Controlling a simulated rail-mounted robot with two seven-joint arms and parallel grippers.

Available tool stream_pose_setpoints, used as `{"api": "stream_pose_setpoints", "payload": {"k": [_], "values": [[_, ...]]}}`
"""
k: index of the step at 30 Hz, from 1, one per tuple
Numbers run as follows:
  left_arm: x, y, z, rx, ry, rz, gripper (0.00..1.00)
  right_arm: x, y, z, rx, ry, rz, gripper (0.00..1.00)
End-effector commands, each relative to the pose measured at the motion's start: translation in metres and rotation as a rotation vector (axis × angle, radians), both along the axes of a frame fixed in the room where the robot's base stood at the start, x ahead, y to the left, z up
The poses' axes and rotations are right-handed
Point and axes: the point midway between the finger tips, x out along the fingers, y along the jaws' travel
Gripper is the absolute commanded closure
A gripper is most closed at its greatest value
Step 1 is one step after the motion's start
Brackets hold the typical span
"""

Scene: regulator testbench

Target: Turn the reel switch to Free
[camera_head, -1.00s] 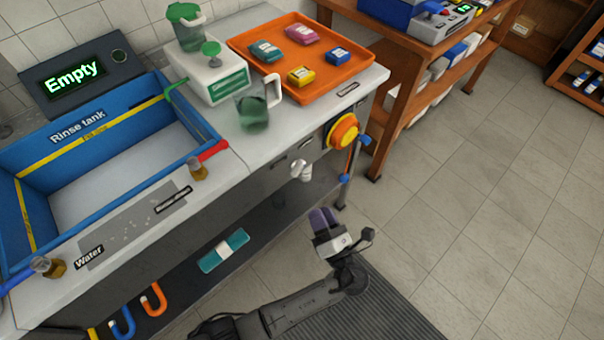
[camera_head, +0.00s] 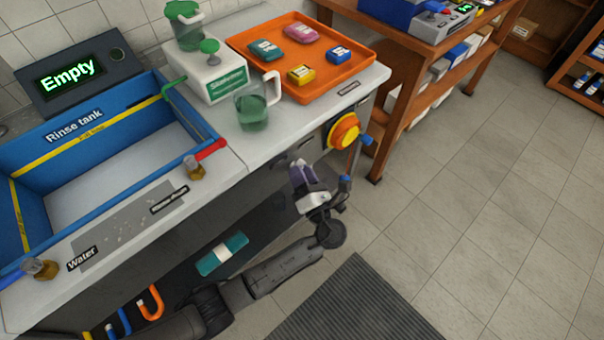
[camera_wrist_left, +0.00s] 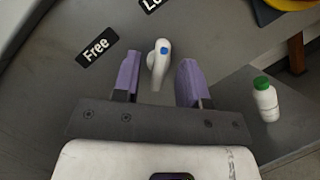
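The reel switch (camera_wrist_left: 157,62) is a white lever with a blue mark, on the grey bench front in the left wrist view. A black "Free" label (camera_wrist_left: 96,45) is up and left of it. A partly cut-off label starting "Lo" (camera_wrist_left: 152,4) is above it. My left gripper (camera_head: 301,170) is open, its purple fingers (camera_wrist_left: 158,75) on either side of the lever with gaps visible. How deep the lever sits between them is hard to tell. In the head view the gripper covers the switch. My right gripper is not in view.
A yellow-orange reel (camera_head: 345,132) with blue parts is on the bench front, right of the gripper. A green-capped white bottle (camera_wrist_left: 265,100) stands beyond the right finger. A measuring jug (camera_head: 251,112) and an orange tray (camera_head: 330,93) are on the bench top. The right floor is clear.

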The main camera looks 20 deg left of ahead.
Motion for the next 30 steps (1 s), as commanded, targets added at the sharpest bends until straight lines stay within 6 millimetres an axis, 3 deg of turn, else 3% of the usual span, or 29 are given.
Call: {"api": "stream_pose_setpoints", "payload": {"k": [6,18,30], "values": [[0.0,0.0001,0.0001,0.0,0.0,0.0,0.63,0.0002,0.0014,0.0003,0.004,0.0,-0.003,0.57],[-0.0001,-0.0001,0.0,-0.001,0.0,0.001,1.0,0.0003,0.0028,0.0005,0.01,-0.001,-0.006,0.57],[0.0001,-0.0006,-0.0009,-0.024,-0.046,0.001,1.0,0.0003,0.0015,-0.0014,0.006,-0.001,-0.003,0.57]]}}
